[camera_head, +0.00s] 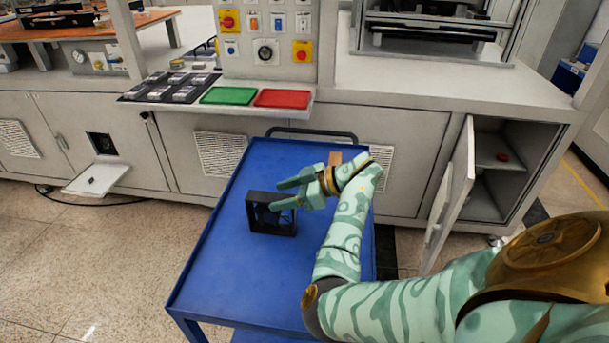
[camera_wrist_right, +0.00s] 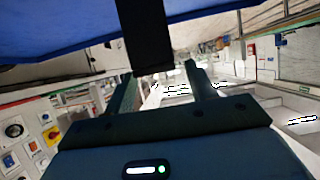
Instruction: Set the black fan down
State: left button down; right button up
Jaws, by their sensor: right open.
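The black fan (camera_head: 268,219) is a square open frame. It stands upright on the top of the blue cart (camera_head: 215,262). My right gripper (camera_head: 281,194) is open at the fan's upper right, with one finger across or close to its top edge; I cannot tell if it touches. In the right wrist view the fan (camera_wrist_right: 147,38) is a dark block just beyond the fingertips of the open gripper (camera_wrist_right: 160,70), with nothing seen clamped between them. My left gripper is not in view.
A small brown block (camera_head: 335,158) lies at the cart's far end, partly behind my right arm. Behind stands a bench with a green tray (camera_head: 229,96), a red tray (camera_head: 283,98) and a button panel. A cabinet door (camera_head: 452,195) hangs open at right. The cart's near left is clear.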

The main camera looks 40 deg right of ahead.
jog(key=p+v, duration=0.2)
jog(key=v, duration=0.8)
